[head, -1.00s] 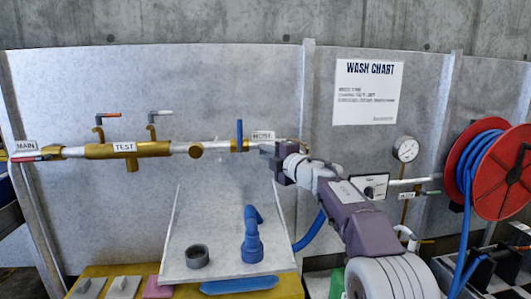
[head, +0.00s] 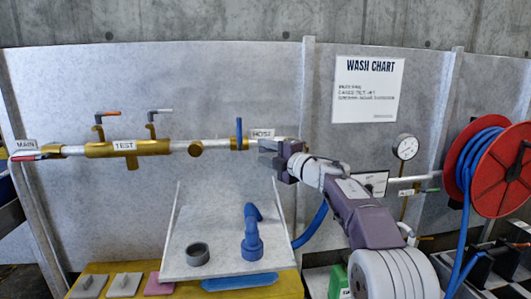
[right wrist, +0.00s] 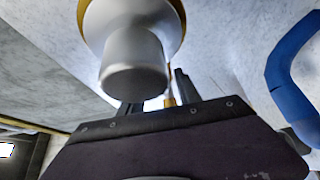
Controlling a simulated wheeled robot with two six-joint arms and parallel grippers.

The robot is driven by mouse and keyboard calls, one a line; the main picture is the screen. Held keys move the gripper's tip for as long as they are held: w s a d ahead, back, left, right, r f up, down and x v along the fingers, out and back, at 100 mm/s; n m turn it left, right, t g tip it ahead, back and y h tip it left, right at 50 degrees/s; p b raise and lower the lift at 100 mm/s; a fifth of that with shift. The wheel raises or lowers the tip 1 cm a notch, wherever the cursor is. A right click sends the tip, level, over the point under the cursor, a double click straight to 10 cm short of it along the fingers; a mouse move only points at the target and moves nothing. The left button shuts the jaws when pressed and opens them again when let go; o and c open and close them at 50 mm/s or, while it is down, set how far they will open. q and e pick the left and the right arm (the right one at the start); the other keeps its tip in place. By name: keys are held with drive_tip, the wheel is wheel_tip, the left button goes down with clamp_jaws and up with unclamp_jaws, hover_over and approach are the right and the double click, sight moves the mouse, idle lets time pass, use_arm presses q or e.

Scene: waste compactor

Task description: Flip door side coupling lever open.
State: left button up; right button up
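A white horizontal pipe (head: 218,146) with brass fittings runs along the grey wall panel to the HOSE label (head: 262,133). A blue lever (head: 239,133) stands upright on a brass fitting left of that label. My right gripper (head: 268,149) is at the pipe's right end, just below the label, and hides the coupling there. In the right wrist view, a pale cylinder (right wrist: 135,65) with a brass rim stands just in front of the gripper. The two dark fingers are apart, partly behind the cylinder. I cannot make out the door side lever. My left gripper is not in view.
A blue hose (head: 312,224) hangs right of a pale tray (head: 222,262), which holds a blue elbow and a grey ring. A gauge (head: 405,148) and a red hose reel (head: 500,170) are at the right.

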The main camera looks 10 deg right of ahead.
drive_tip(key=shift+s, duration=0.1)
drive_tip(key=b+v, duration=0.1)
drive_tip(key=v, duration=0.8)
